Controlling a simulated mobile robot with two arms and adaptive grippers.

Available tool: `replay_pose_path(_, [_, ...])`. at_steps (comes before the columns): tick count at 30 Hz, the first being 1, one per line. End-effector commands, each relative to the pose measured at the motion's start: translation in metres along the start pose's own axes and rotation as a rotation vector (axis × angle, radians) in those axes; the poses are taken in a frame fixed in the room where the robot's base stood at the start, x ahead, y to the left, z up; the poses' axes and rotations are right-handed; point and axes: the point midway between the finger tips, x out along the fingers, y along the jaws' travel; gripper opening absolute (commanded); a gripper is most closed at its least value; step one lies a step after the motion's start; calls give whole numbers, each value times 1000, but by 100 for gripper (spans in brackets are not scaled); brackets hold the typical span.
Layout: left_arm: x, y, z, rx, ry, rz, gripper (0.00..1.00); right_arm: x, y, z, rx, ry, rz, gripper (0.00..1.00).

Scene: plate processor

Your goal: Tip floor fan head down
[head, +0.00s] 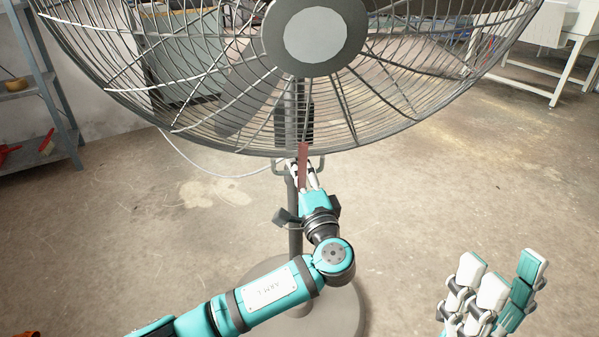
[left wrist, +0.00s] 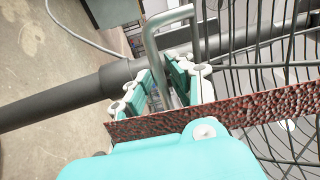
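The floor fan's round wire head (head: 218,125) fills the top of the head view, with a grey hub (head: 315,35) facing me. Its grey post (head: 296,235) runs down to a round base (head: 345,310). A bent grey metal handle (left wrist: 152,45) sits below and behind the head. My left gripper (head: 306,172) is at this handle; in the left wrist view its teal and white fingers (left wrist: 163,80) lie close on both sides of the bar. A reddish-brown textured strip (left wrist: 230,110) crosses in front of them. My right gripper (head: 492,290) is empty, fingers spread, at lower right.
A grey shelf rack (head: 45,95) stands at the left wall with a few small items. A white table frame (head: 570,60) stands at the upper right. A pale cable (head: 200,168) hangs behind the fan. The concrete floor on both sides of the post is mostly clear.

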Motion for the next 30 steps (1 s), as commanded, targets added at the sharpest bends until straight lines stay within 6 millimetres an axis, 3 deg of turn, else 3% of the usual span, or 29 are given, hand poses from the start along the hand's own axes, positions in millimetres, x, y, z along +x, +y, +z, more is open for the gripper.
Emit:
replay_pose_path(5, [-22, 1, -1, -1, 3, 4, 20, 0, 0, 0, 0, 0, 0, 40])
replay_pose_path(12, [-74, 2, -1, -3, 3, 7, 20, 0, 0, 0, 0, 0, 0, 40])
replay_pose_path(18, [-107, 2, -1, 0, 2, 6, 20, 0, 0, 0, 0, 0, 0, 40])
replay_pose_path(24, [-119, 1, 0, 0, 1, 3, 20, 0, 0, 0, 0, 0, 0, 40])
replay_pose_path(30, [-119, 1, 0, 0, 1, 2, 20, 0, 0, 0, 0, -1, 0, 40])
